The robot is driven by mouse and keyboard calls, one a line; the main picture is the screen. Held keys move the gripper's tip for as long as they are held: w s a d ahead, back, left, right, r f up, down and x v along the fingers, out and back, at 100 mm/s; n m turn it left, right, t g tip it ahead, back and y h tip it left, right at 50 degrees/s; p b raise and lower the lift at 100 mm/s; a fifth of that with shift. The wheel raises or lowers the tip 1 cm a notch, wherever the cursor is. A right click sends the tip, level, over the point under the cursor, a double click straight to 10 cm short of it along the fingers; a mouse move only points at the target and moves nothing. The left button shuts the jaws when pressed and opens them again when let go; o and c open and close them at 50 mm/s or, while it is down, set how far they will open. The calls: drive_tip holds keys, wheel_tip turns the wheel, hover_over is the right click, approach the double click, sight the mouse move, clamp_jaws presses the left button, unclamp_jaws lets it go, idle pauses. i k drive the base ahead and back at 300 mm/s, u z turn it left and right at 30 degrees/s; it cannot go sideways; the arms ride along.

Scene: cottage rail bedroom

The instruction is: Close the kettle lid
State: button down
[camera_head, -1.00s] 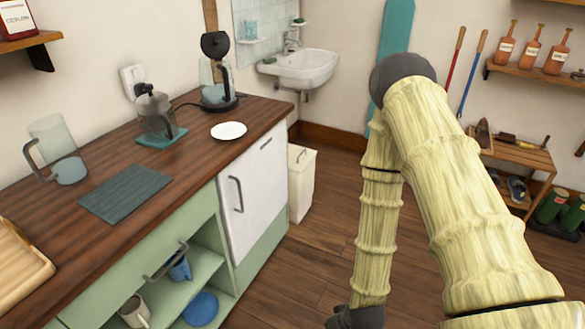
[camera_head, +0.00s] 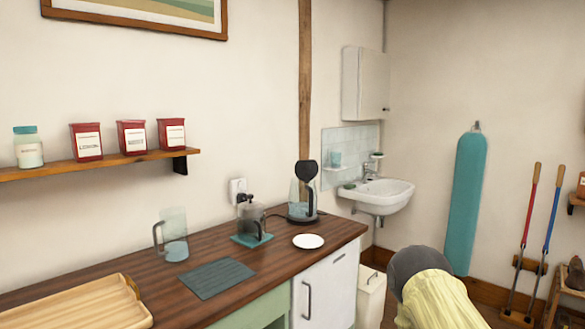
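The kettle (camera_head: 301,196) stands at the back of the wooden counter (camera_head: 135,263), on a dark base. Its body is clear, with a dark handle at its right side. Its round black lid (camera_head: 306,171) stands raised above the body, tilted up and open. My gripper is out of view. Only a pale yellow link of my arm with a dark joint shows at the bottom right, apart from the kettle.
A pot with a handle (camera_head: 251,219) on a teal mat and a white plate (camera_head: 308,241) sit near the kettle. A clear pitcher (camera_head: 175,240), a dark slatted mat (camera_head: 216,277) and a wooden tray (camera_head: 80,306) lie further left. A sink (camera_head: 377,194) is behind.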

sight(306, 171)
drive_tip(key=u, duration=0.2)
drive_tip(key=i, duration=1.25)
drive_tip(key=z, duration=0.5)
